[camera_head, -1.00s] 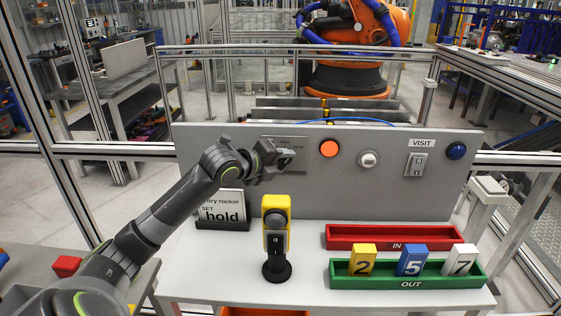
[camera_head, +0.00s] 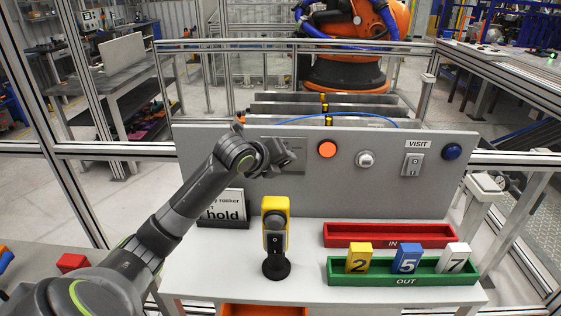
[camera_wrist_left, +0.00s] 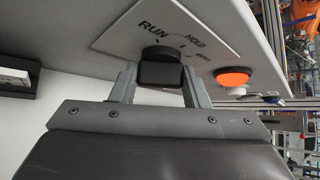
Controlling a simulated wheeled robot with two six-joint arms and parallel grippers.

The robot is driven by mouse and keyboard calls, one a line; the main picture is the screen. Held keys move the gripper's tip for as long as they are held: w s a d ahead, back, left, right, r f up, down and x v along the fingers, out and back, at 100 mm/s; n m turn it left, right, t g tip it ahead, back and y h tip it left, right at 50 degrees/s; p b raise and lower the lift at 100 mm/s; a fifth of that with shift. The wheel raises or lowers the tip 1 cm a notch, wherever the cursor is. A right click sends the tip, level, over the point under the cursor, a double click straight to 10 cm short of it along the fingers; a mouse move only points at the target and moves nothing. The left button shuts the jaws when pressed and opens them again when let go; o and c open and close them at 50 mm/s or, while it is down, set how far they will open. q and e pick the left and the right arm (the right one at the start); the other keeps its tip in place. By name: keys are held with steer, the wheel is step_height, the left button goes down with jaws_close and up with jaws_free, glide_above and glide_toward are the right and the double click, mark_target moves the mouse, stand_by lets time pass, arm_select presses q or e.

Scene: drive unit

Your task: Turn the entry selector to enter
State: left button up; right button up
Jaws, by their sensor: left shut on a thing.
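The entry selector is a black knob (camera_wrist_left: 160,68) on a pale plate (camera_wrist_left: 190,32) marked RUN, HOLD and a third, blurred word, in the left wrist view. My left gripper (camera_wrist_left: 160,85) has one finger on each side of the knob and is shut on it. In the head view my left gripper (camera_head: 286,156) is at the grey panel (camera_head: 330,195), left of the orange button (camera_head: 327,149), and hides the knob. I cannot tell exactly which mark the knob points to. My right gripper is not in view.
Right of the orange button are a white knob (camera_head: 366,159), a VISIT rocker switch (camera_head: 412,164) and a blue button (camera_head: 452,152). Below stand a yellow device (camera_head: 275,235), a hold sign (camera_head: 225,207), a red IN tray (camera_head: 340,241) and a green OUT tray (camera_head: 345,277) with numbered blocks.

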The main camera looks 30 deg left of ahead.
arm_select(q)
steer(key=o, duration=1)
steer(key=shift+p+v, duration=0.95)
steer(key=shift+v, duration=7.7)
